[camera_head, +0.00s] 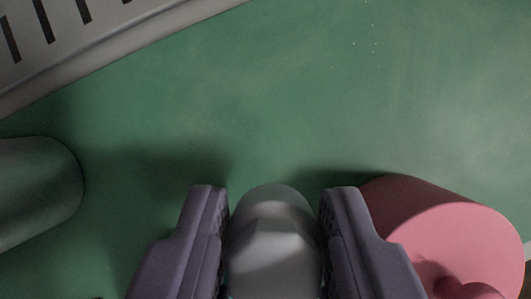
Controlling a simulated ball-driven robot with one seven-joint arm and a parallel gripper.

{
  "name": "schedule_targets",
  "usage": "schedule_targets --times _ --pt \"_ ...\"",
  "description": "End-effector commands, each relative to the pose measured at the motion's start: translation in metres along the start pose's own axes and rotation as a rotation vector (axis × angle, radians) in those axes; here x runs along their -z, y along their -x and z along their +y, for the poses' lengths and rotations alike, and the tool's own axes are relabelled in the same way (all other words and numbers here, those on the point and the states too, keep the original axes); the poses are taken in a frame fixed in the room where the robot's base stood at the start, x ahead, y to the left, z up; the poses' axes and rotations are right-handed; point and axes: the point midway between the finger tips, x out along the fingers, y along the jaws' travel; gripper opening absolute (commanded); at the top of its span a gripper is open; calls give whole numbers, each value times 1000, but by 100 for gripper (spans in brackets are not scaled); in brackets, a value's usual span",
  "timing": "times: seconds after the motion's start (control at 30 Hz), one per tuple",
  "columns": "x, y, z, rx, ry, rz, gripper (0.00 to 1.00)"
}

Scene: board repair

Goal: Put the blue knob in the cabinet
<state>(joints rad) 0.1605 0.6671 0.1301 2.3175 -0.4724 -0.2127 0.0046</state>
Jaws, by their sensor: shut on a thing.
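My gripper (274,215) is at the bottom middle, its two dark purple-grey fingers closed on the sides of a grey, smooth, round-topped thing (274,250). The lower part of this held thing is cut off by the picture edge. It looks grey, not blue, and I cannot tell whether it is the knob. No blue knob shows elsewhere in view. No cabinet can be made out for sure.
A green surface (260,100) fills most of the view, its middle clear. A pink cylinder (450,230) stands close beside the right finger. A grey-green cylinder (35,190) is at the left edge. A grey slotted panel or container (90,45) fills the upper left.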

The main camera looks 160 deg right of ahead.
Motion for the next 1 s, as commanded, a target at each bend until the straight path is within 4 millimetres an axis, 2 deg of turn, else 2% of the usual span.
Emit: schedule_targets --times 0.03,0.3,0.67,0.7,0.73,1.0 --pt "-4 -11 0 1 1 0 4" --pt "-18 -45 0 0 -1 0 4" --pt "-19 -48 0 -2 -2 2 4" --pt "-20 -49 0 -1 -2 2 35" --pt "-19 -48 0 -1 -2 2 42" --pt "-19 -47 0 -1 -2 2 44"
